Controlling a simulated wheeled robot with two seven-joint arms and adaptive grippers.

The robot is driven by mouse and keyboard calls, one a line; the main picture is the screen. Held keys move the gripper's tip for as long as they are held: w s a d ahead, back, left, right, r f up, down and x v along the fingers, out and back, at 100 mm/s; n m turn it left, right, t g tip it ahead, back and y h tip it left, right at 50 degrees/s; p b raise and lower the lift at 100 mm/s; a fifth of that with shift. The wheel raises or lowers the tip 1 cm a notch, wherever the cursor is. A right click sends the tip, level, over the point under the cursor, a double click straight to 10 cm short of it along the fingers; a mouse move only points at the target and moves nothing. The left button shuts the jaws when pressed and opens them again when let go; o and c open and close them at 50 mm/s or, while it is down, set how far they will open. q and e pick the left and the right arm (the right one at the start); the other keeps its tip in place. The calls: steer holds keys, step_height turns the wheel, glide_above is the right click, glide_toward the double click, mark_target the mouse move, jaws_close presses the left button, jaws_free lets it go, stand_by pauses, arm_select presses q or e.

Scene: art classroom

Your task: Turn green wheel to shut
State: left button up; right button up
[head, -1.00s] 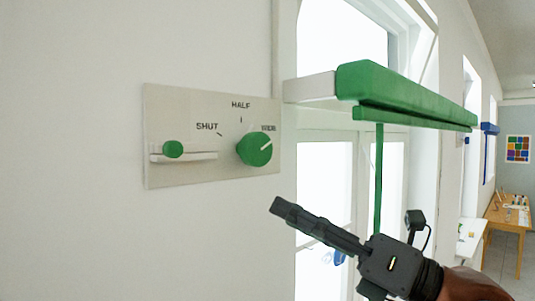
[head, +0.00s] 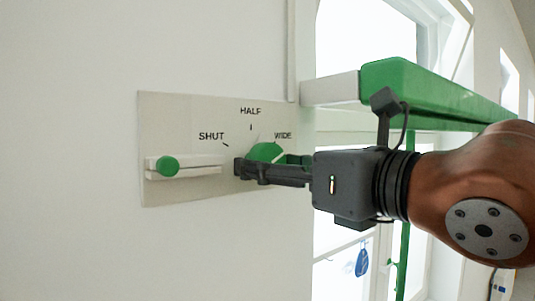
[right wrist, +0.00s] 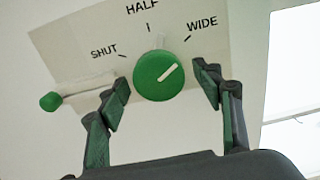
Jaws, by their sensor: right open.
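The green wheel (head: 266,152) is a round knob on a pale wall panel (head: 160,115) with the labels SHUT, HALF and WIDE. In the right wrist view the wheel (right wrist: 158,78) shows whole, and its white mark points to the upper right, toward WIDE. My right gripper (head: 246,168) is at the wheel and hides its lower part in the head view. In the right wrist view its fingers (right wrist: 160,92) are open, one on each side of the wheel, with gaps showing between them and it. My left gripper is not in view.
A green slider knob (head: 167,167) sits on a white track at the panel's left. A green beam (head: 430,90) on a white bracket (head: 330,89) juts out above my right arm, beside the bright window. The wall left of the panel is clear.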

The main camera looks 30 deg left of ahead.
steer(key=shift+x, duration=0.8)
steer(key=shift+c, duration=0.2)
steer(key=c, duration=1.1)
